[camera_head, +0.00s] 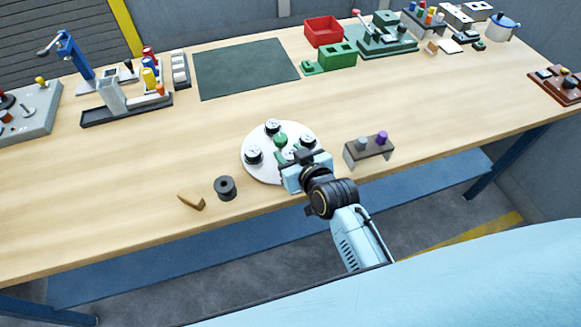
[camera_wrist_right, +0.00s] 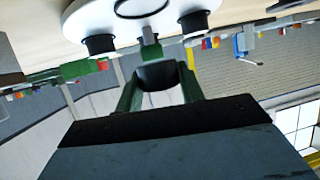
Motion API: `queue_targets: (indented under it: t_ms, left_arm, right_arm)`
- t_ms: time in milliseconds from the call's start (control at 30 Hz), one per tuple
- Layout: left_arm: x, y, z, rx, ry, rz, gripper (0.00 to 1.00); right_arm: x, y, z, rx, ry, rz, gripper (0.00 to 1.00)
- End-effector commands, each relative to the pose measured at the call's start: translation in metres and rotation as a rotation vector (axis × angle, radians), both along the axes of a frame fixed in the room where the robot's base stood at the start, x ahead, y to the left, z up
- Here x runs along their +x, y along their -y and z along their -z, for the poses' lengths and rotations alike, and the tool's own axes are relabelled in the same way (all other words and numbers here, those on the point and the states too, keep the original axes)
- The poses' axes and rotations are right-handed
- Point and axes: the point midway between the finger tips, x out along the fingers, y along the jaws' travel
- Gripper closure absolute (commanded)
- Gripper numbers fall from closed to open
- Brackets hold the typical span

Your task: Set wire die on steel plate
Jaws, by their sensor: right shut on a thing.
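A round pale plate (camera_head: 249,168) lies near the front edge of the table. Several black pieces with white tops (camera_head: 254,155) stand around it, with a green knob (camera_head: 281,140) among them. My right gripper (camera_head: 291,157) is over the plate's right side, pointing down. In the right wrist view its green fingers (camera_wrist_right: 160,85) are shut on a dark round piece (camera_wrist_right: 158,74), close to the plate (camera_wrist_right: 78,20). I cannot tell whether this piece is the wire die or whether it touches the plate. My left gripper is out of view.
A small dark stand (camera_head: 369,150) with a grey and a purple knob is right of the plate. A black spool (camera_head: 225,187) and a brown wedge (camera_head: 191,201) lie to the left. Fixtures, a red bin (camera_head: 323,31) and a dark mat (camera_head: 245,68) are at the back.

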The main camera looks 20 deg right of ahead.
Motion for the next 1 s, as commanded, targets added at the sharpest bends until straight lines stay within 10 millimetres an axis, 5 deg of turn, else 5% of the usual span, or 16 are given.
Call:
queue_targets:
  t_ms: [400, 867, 900, 1000]
  left_arm:
    - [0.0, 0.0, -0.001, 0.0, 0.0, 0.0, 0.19]
    - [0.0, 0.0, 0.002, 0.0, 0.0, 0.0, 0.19]
    - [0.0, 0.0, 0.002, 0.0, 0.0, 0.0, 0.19]
    - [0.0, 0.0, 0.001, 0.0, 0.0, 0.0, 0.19]
  right_arm:
    - [0.001, 0.001, 0.047, -0.001, 0.003, 0.001, 0.93]
    - [0.001, 0.001, 0.055, -0.001, 0.004, 0.001, 0.93]
    - [0.0, 0.001, 0.056, -0.001, 0.002, 0.001, 0.58]
    - [0.0, 0.001, 0.055, -0.001, 0.002, 0.001, 0.45]
